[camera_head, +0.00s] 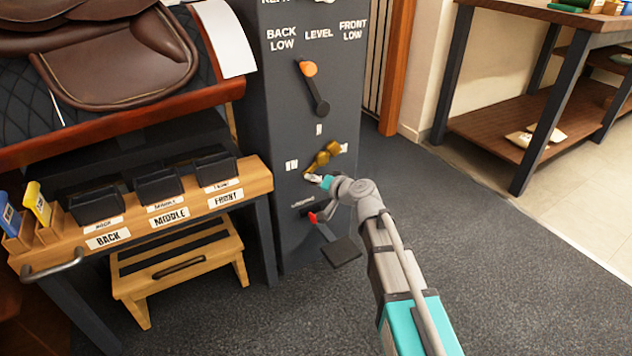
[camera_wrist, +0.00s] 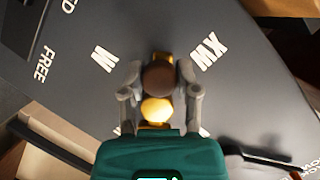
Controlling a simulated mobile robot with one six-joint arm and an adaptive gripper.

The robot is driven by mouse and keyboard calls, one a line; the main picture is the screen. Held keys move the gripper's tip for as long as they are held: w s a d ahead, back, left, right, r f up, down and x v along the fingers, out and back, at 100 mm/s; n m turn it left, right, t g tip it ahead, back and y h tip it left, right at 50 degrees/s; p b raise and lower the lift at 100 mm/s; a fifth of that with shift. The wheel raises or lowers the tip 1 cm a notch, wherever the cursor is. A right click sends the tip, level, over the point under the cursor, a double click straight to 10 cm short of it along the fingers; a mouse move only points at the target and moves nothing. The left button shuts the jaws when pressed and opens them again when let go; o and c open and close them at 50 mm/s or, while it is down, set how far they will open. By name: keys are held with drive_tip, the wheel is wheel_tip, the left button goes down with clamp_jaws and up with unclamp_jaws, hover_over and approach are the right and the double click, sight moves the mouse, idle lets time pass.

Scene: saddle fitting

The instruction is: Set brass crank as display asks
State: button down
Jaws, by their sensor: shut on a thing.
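The brass crank (camera_head: 321,160) is on the front of a dark grey column (camera_head: 283,97), below the orange-knobbed lever. In the wrist view the brass crank (camera_wrist: 156,108) ends in a dark brown knob (camera_wrist: 158,75). My gripper (camera_head: 316,178) reaches the crank from the lower right. In the wrist view my gripper (camera_wrist: 160,74) has its two fingers shut on the crank's knob end. White marks W (camera_wrist: 104,60) and XW (camera_wrist: 211,52) lie either side of the crank, with FREE (camera_wrist: 45,65) farther left. No display reading is visible.
An orange-knobbed lever (camera_head: 309,69) stands under BACK LOW, LEVEL and FRONT LOW labels. A red-tipped handle (camera_head: 313,217) is below the crank, close to my gripper. A labelled wooden rack (camera_head: 256,178) and step stool (camera_head: 180,267) are left. Carpet at right is clear.

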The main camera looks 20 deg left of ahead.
drive_tip(key=shift+s+a+r+m+g+y, duration=0.15)
drive_tip(key=shift+r+m+y, duration=0.25)
drive_tip(key=shift+m, duration=0.2)
drive_tip(key=shift+s+a+r+m+g+y, duration=0.15)
drive_tip(key=shift+r+m+y, duration=0.2)
drive_tip(key=shift+m, duration=0.25)
drive_tip(key=shift+r+m+y, duration=0.55)
drive_tip(key=shift+r+m, duration=0.35)
drive_tip(key=shift+m, duration=0.6)
drive_tip(key=shift+c, duration=1.7)
unclamp_jaws()
